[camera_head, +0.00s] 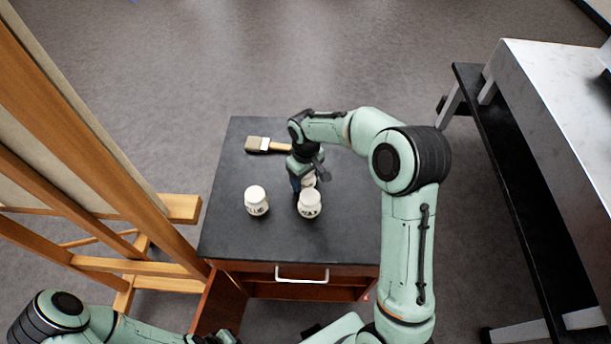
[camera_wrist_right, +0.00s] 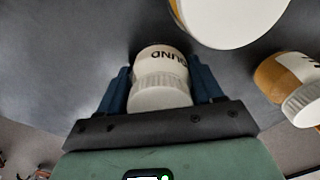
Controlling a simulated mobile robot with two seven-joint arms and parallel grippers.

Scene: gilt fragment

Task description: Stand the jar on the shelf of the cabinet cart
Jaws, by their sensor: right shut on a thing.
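A small white jar (camera_wrist_right: 162,75) with a ribbed lid and a label ending in "OUND" is between the blue fingers of my right gripper (camera_wrist_right: 165,90), which is shut on it. In the head view this jar (camera_head: 309,181) is mostly hidden by my right gripper (camera_head: 304,182) and another jar, over the black top of the cabinet cart (camera_head: 232,238). I cannot tell whether it touches the top. Below are a drawer with a pale handle and an open compartment; its shelf is hardly visible. My left arm enters at bottom left; its gripper is not visible.
A white-lidded "WAX" jar (camera_head: 309,204) stands close in front of the held jar; a "GLUE" jar (camera_head: 256,200) is left of it. A brush (camera_head: 268,145) lies behind. A wooden easel (camera_head: 180,209) is left, a dark bench (camera_head: 505,170) right. The cart's open door (camera_head: 219,303) juts forward.

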